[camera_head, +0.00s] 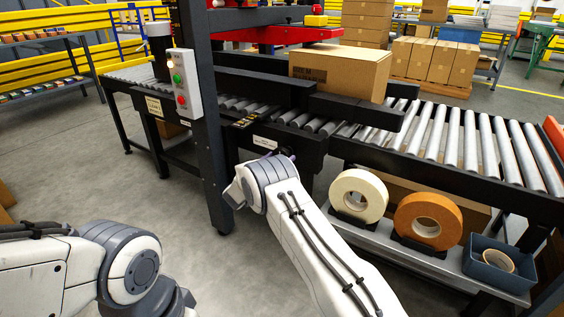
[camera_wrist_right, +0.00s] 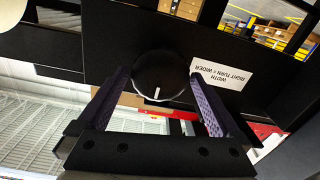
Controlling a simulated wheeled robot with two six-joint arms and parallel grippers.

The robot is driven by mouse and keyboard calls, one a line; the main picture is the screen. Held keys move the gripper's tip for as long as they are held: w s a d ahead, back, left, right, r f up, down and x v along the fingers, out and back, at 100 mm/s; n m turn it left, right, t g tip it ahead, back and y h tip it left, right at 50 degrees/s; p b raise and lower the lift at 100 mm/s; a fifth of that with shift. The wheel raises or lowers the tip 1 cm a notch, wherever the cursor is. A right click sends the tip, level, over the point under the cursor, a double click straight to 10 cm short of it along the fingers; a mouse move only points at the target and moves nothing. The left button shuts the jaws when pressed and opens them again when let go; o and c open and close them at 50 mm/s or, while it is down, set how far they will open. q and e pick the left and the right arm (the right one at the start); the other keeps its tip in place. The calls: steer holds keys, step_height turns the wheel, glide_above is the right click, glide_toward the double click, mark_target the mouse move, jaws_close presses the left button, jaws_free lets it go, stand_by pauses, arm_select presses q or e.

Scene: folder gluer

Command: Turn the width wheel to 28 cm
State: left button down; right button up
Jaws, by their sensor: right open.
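The width wheel (camera_wrist_right: 160,70) is a round black knob with a short white mark at the lower part of its face in the right wrist view. A white label (camera_wrist_right: 222,74) beside it reads, upside down, "WIDTH, RIGHT TURN = WIDER". My right gripper (camera_wrist_right: 160,82) is open, with one purple-padded finger on each side of the wheel. I cannot tell whether the pads touch it. In the head view my right arm's wrist hides the wheel. My left arm shows at the lower left, but its gripper is out of view.
The machine has a control box (camera_head: 184,82) with green and red buttons on its post. A cardboard box (camera_head: 340,71) sits on the roller conveyor (camera_head: 455,137). Tape rolls (camera_head: 358,195) and a blue bin (camera_head: 497,267) stand on the lower shelf. Floor at left is open.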

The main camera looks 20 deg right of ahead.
steer(key=shift+x, duration=1.05)
steer(key=shift+c, duration=0.3)
steer(key=c, duration=1)
steer(key=shift+m, duration=0.3)
